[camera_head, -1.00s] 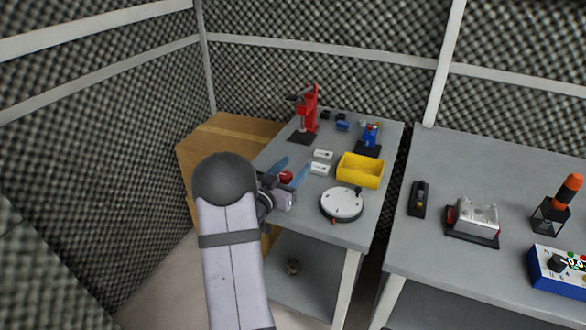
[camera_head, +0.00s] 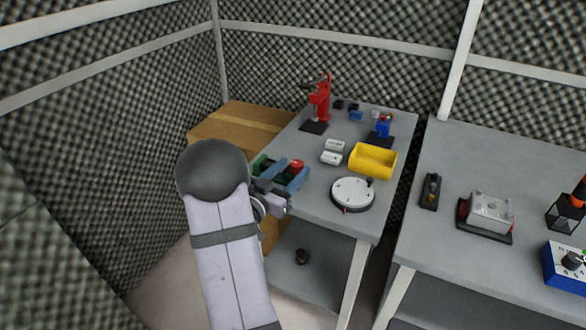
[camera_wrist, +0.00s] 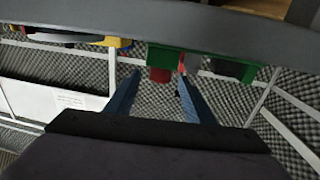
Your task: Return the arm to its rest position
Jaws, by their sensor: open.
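My gripper (camera_head: 283,174) is at the left edge of the left grey table (camera_head: 315,197) in the head view. Its two blue fingers are spread apart, with nothing held between them. My arm reaches up from the bottom of the picture. In the wrist view my gripper (camera_wrist: 155,88) shows its blue fingers open, with the table edge and a green and red object (camera_wrist: 170,62) beyond them. In the head view this red and green thing (camera_head: 297,164) shows just beside the fingers, partly hidden by them.
On the left table stand a red press (camera_head: 320,100), a yellow bin (camera_head: 373,160), a round white dial plate (camera_head: 352,194) and a blue device (camera_head: 382,128). A cardboard box (camera_head: 235,130) is behind. A right table (camera_head: 480,150) holds a metal box (camera_head: 490,212). Foam walls enclose the left and back.

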